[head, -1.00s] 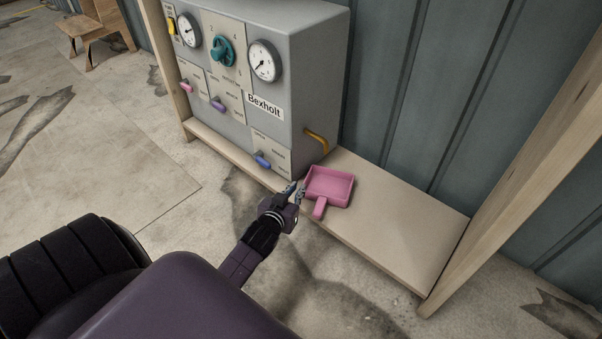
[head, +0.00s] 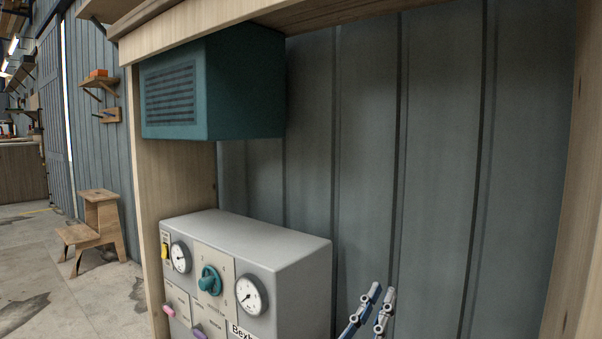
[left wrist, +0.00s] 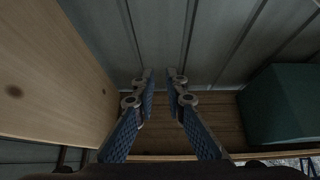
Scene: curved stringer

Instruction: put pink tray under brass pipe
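My left gripper (head: 382,293) rises at the bottom of the head view, just right of the grey machine in the picture, in front of the ribbed wall. In the left wrist view its two blue-padded fingers (left wrist: 160,76) stand apart with nothing between them. The pink tray and the brass pipe show in neither view now. My right gripper is not in view.
The grey machine (head: 255,245) has gauges, a teal knob and coloured levers. A teal vented box (head: 245,90) hangs above it and also shows in the left wrist view (left wrist: 285,105). Wooden posts (head: 178,180) flank the bay. A step stool (head: 98,225) stands at left.

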